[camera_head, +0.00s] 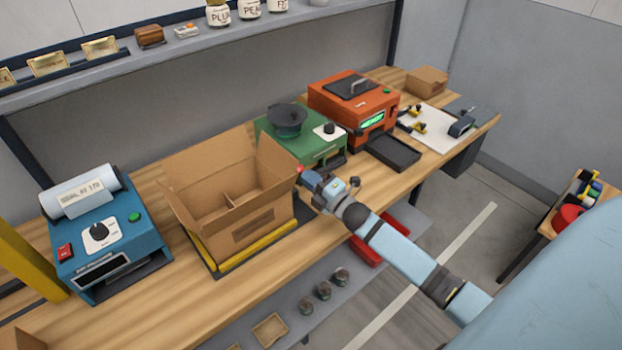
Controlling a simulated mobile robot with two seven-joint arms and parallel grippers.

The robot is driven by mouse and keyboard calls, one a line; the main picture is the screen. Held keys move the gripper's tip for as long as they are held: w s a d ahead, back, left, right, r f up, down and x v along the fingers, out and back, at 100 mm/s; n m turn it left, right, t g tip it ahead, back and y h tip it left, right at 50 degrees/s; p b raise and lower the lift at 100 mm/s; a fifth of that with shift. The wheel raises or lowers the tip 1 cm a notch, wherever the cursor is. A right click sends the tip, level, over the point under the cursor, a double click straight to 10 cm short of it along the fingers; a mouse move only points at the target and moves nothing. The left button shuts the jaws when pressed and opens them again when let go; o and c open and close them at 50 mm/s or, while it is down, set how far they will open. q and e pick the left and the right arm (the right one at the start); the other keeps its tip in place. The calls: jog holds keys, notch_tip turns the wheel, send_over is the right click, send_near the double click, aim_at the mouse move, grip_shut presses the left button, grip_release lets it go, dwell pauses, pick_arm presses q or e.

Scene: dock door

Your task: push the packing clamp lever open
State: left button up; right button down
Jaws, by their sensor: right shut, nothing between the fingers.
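An open cardboard box (193,216) stands on the bench in a dark base with yellow bars (245,254) along its front; I take this to be the packing clamp. A small red tip (300,169) shows at the box's right edge, right by my right gripper; it may be the lever's knob, but the rest of the lever is hidden. My right gripper (307,183) is shut and empty, close to the box's right side. I cannot tell whether it touches the red tip. My left gripper is not in view.
A green machine (300,146) with a dark round top stands just behind my right gripper. An orange machine (335,105) is further right, a blue label machine (110,250) at left. Small jars (323,290) sit on the lower shelf. Bare bench (150,300) lies front left.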

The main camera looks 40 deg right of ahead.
jog(key=shift+w+r, duration=0.1)
jog(key=shift+r, duration=0.05)
jog(key=shift+w+a+r+b, duration=0.15)
jog(key=shift+w+r, duration=0.5)
jog(key=shift+w, duration=0.35)
jog(key=shift+w+a+r+b, duration=0.15)
jog(key=shift+w+r, duration=0.45)
jog(key=shift+w, duration=0.35)
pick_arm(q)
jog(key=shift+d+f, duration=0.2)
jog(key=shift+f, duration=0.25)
pick_arm(e)
jog(key=shift+w+r, duration=0.25)
jog(key=shift+w, duration=0.5)
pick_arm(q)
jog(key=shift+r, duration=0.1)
pick_arm(e)
jog(key=shift+d, duration=0.15)
